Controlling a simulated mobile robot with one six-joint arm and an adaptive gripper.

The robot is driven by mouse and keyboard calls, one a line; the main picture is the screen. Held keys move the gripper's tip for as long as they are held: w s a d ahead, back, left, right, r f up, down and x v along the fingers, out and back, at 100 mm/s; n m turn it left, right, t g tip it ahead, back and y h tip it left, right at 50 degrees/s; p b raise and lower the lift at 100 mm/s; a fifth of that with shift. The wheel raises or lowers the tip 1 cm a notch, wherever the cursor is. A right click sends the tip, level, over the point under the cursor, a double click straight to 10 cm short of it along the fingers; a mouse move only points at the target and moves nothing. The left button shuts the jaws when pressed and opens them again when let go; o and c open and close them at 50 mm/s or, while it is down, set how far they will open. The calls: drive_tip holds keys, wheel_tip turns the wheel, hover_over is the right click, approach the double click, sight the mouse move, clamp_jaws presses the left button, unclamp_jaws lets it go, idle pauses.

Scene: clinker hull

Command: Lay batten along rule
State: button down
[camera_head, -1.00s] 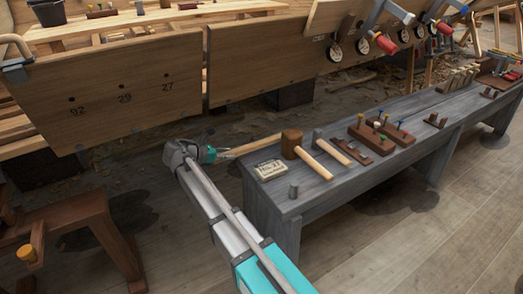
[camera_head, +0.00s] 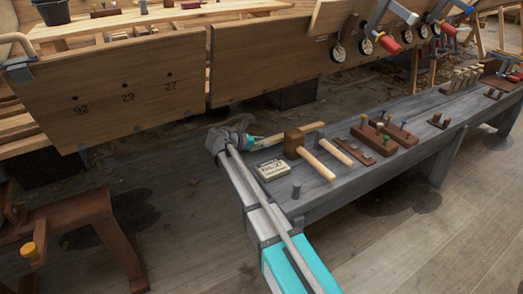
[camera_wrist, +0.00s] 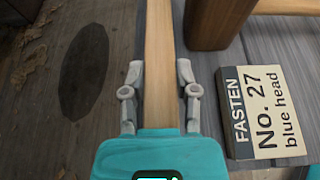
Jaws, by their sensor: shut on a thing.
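The batten (camera_head: 272,141) is a long pale wooden strip. My gripper (camera_head: 252,143) is shut on it at the near left end of the grey bench. In the wrist view the batten (camera_wrist: 158,45) runs straight ahead between the two fingers of my gripper (camera_wrist: 158,85). In the head view it passes behind the head of a mallet (camera_head: 293,143), and its far end shows beyond. I cannot tell whether it touches the bench. I cannot make out a rule in either view.
A card (camera_head: 272,169) reading "FASTEN No. 27 blue head" lies beside the mallet. A grey peg (camera_head: 296,191) stands near the bench's front edge. Brown blocks (camera_head: 372,138) hold coloured pegs farther along the grey bench (camera_head: 325,200). A hull plank (camera_head: 125,95) marked 92, 29, 27 stands behind.

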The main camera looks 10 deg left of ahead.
sight(262, 154)
drive_tip(key=shift+f, duration=0.1)
wheel_tip(262, 154, down, 3)
drive_tip(key=b, duration=0.3)
drive_tip(key=shift+f+b, duration=0.2)
drive_tip(key=shift+b, duration=0.1)
drive_tip(key=shift+c, duration=1.9)
unclamp_jaws()
drive_tip(key=shift+a+r, duration=0.1)
drive_tip(key=p+v, duration=0.4)
drive_tip(key=v, duration=0.8)
drive_tip(key=shift+p, duration=0.35)
